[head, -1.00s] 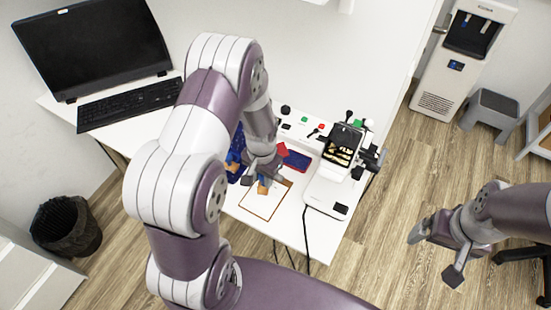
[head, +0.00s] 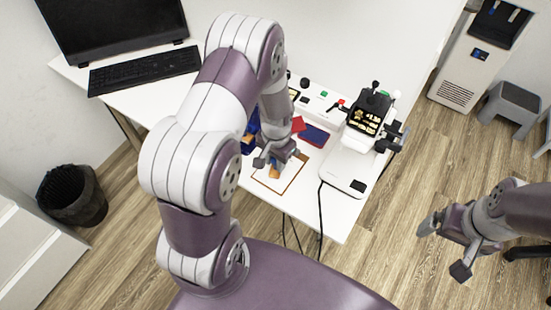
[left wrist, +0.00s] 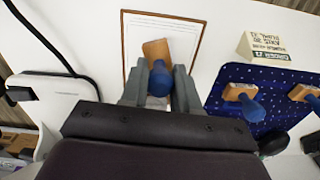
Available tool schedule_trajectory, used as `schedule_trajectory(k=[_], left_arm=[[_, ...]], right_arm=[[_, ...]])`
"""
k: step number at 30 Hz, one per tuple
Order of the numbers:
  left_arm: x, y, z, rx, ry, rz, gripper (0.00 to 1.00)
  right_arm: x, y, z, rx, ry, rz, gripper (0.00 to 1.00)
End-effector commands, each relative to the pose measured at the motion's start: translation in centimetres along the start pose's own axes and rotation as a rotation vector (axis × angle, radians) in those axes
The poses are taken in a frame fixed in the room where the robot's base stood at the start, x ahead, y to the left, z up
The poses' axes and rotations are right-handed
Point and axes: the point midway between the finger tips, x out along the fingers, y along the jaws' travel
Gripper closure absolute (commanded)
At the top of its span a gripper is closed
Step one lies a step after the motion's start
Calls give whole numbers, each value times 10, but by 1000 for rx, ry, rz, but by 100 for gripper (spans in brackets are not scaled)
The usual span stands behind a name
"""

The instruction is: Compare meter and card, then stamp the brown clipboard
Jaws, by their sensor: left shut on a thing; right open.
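My left gripper (head: 277,161) is shut on the blue knob (left wrist: 160,82) of a stamp with a wooden block (left wrist: 156,50). The stamp is over the near part of the brown-edged clipboard (head: 289,184), which bears a white sheet (left wrist: 185,32). I cannot tell whether the block touches the sheet. A black device with lit yellowish markings (head: 368,117), perhaps the meter, is on a white stand. A cream block with dark lettering (left wrist: 262,46), perhaps the card, shows upside down in the left wrist view. My right gripper (head: 445,248) is open and empty, off the table's right side.
A blue dotted mat (left wrist: 275,82) holds two more stamps (left wrist: 240,92). A blue-and-red pad (head: 314,135) lies behind the clipboard. A black cable (head: 320,215) hangs over the front edge. A bin (head: 72,193) stands on the floor.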

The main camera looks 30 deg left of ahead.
Motion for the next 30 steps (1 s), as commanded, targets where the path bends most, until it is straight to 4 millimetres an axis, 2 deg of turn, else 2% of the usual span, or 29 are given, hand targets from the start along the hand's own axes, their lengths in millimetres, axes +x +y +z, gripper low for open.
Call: schedule_trajectory(k=[30], left_arm=[[9,0,0,0,0,0,89]], right_arm=[[6,0,1,0,0,0,6]])
